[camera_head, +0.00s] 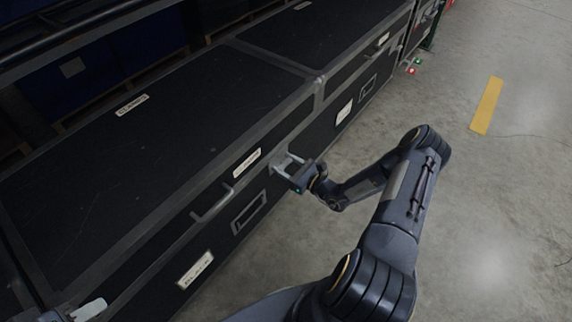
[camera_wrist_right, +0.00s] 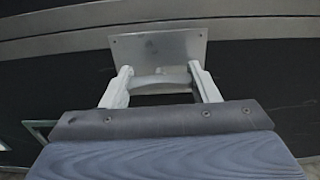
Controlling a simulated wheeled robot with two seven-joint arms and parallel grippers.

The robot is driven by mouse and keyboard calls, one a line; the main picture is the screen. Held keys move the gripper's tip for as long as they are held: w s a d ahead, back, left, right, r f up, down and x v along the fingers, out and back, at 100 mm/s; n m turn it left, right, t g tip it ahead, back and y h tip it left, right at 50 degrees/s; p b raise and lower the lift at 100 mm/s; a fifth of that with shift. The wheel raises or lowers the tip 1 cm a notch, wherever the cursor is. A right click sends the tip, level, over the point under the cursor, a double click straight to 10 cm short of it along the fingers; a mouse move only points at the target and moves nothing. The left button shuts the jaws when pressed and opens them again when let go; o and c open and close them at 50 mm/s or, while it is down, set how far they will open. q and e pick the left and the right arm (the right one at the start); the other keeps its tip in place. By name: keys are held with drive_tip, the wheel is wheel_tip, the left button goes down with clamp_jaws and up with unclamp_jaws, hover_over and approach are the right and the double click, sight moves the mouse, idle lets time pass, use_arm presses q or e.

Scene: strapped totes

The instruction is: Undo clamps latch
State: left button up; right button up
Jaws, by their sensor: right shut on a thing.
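A long black case (camera_head: 150,140) with grey metal edges has a clamp latch on its front face, near its right end. In the right wrist view, the latch's grey metal plate (camera_wrist_right: 160,46) is fixed to the black wall, with a curved metal bar (camera_wrist_right: 160,80) in front of it. My right gripper (camera_head: 286,163) is at the latch. Its two pale fingers stand at either end of the bar in the wrist view (camera_wrist_right: 160,86), shut on it. The fingers partly hide the latch in the head view.
A grey handle (camera_head: 213,205) and labels sit on the case front. Another black case (camera_head: 325,35) adjoins behind. The concrete floor (camera_head: 500,190) to the right is clear, with a yellow stripe (camera_head: 487,105).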

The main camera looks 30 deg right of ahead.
drive_tip(key=shift+n, duration=0.4)
drive_tip(key=n+p, duration=0.1)
drive_tip(key=n, duration=0.2)
drive_tip(key=shift+n+p, duration=0.3)
drive_tip(key=shift+n, duration=0.1)
drive_tip(key=n+p, duration=0.1)
drive_tip(key=n, duration=0.3)
drive_tip(key=shift+n, duration=0.3)
drive_tip(key=n+p, duration=0.2)
drive_tip(key=n, duration=0.2)
drive_tip(key=n+p, duration=0.1)
drive_tip(key=n, duration=0.3)
drive_tip(key=shift+f, duration=0.1)
drive_tip(key=shift+n, duration=0.4)
drive_tip(key=shift+s, duration=0.1)
drive_tip(key=o, duration=1)
